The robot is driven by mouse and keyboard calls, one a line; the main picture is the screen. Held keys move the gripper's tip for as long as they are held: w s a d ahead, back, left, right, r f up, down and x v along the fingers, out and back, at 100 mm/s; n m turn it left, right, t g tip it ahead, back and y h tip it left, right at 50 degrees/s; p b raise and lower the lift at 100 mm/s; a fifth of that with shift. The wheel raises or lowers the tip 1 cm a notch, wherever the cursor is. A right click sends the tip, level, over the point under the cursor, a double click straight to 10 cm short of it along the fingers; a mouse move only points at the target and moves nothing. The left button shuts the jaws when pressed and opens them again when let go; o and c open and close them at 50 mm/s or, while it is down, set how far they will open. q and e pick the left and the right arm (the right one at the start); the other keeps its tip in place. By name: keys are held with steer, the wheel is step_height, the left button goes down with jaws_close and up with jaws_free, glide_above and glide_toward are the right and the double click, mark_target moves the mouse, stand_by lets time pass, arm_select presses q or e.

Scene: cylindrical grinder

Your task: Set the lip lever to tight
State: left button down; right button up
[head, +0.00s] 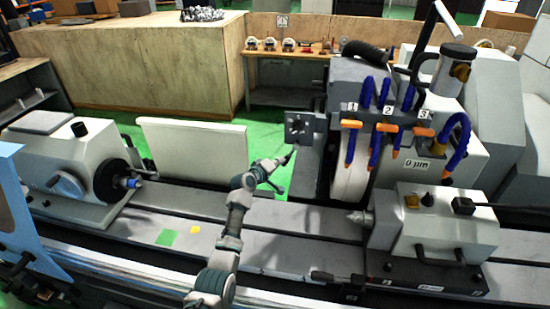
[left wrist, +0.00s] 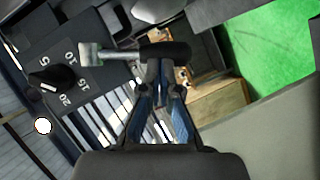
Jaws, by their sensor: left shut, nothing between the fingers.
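In the left wrist view, a lever (left wrist: 165,50) with a black grip and a bright metal hub (left wrist: 90,52) lies across the picture. It is probably the lip lever, but I cannot read a lip or tight label. My left gripper (left wrist: 161,78) is shut, its fingertips close to the black grip with nothing between them. I cannot tell whether they touch it. In the head view, my left gripper (head: 284,160) is just below a small grey box with a dark face (head: 299,128). My right gripper is not in view.
Beside the lever is a black knob (left wrist: 52,78) with a number scale. The grinding wheel (head: 350,178) and blue coolant hoses (head: 382,92) stand right of my gripper. The tailstock (head: 445,225) is at right, the workhead (head: 75,165) at left. The table's middle is mostly clear.

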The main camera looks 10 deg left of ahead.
mark_target(285, 165)
arm_select(q)
steer(key=f+n+b, duration=0.1)
steer(key=b, duration=0.1)
steer(key=f+n+t+h+b, duration=0.1)
steer(key=n+b, duration=0.1)
steer(key=shift+w+d+f+t+h, duration=0.2)
steer(key=shift+d+f+t+h, duration=0.1)
steer(key=shift+d+f, duration=0.1)
steer(key=shift+d+f+n, duration=0.1)
steer(key=shift+d+n, duration=0.05)
steer(key=shift+n, duration=0.35)
steer(key=shift+d+n+t+b, duration=0.3)
steer(key=shift+d+n+b, duration=0.3)
steer(key=shift+d+b, duration=0.25)
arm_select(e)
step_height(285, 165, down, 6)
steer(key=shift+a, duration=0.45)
